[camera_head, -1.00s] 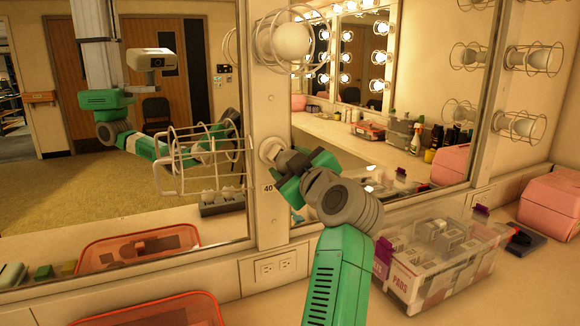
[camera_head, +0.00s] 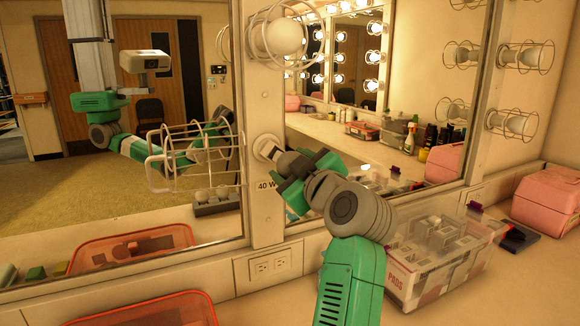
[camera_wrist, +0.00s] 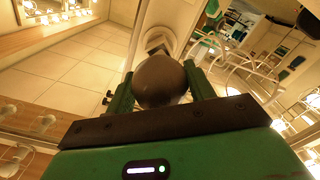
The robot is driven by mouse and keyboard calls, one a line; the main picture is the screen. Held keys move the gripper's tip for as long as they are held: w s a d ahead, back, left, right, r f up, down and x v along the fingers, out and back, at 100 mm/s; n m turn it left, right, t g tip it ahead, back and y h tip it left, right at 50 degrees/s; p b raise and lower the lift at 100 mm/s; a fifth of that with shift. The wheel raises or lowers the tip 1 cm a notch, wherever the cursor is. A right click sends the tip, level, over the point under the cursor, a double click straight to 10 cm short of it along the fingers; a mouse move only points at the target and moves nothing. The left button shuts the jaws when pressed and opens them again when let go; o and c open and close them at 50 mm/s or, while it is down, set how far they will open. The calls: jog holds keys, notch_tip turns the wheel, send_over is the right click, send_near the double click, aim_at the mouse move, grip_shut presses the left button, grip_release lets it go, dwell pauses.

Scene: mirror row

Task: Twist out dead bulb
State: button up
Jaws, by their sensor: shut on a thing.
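The dead bulb (camera_wrist: 160,82) shows in the wrist view as a dark, brownish globe between my two fingers. My gripper (camera_wrist: 160,92) is shut on it; the gripper also shows in the head view (camera_head: 284,168), at the mirror post. The pale round socket (camera_head: 267,147) is on the post just beyond my fingertips, above a "40 W" label (camera_head: 267,185). In the head view my fingers mostly hide the bulb. I cannot tell whether its base is still in the socket. A wire cage (camera_head: 197,157) stands out to the left of the socket.
A caged white bulb (camera_head: 282,38) is above on the same post. A clear bin of boxes (camera_head: 440,260) stands right of my arm. A red tray (camera_head: 150,308) lies at the lower left. A pink case (camera_head: 548,195) sits at the right. Mirrors flank the post.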

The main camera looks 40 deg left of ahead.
jog(key=shift+b+v, duration=0.35)
jog(key=shift+v, duration=1.25)
